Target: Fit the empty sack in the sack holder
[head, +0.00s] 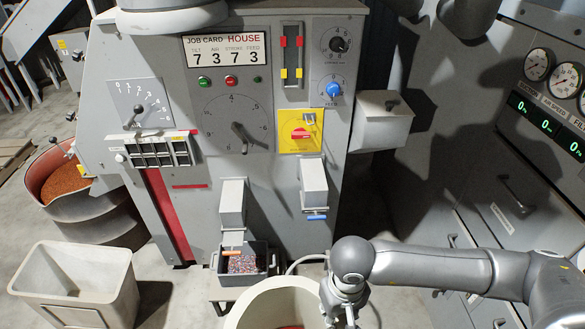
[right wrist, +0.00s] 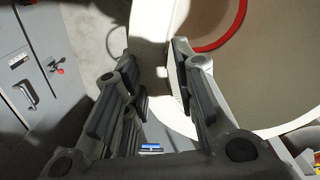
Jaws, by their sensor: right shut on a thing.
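A cream, round, open-topped thing, which looks like the empty sack (head: 248,303), shows at the bottom middle of the head view. Its wide mouth faces up, and some red shows inside. My right gripper (head: 340,312) is at its right side. In the right wrist view the fingers of my right gripper (right wrist: 155,72) stand either side of the sack's pale wall (right wrist: 150,50), shut on it. A red ring shows inside it there. The lower part of the sack is cut off in the head view. I cannot make out the sack holder. My left gripper is out of view.
A grey machine (head: 270,120) stands ahead with two spouts, one orange-handled (head: 232,205) over a grey bin (head: 221,262) of scrap, one blue-handled (head: 314,185). A cream empty tub (head: 110,285) stands left, a drum (head: 100,215) behind it. A gauge cabinet (head: 480,140) bounds the right.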

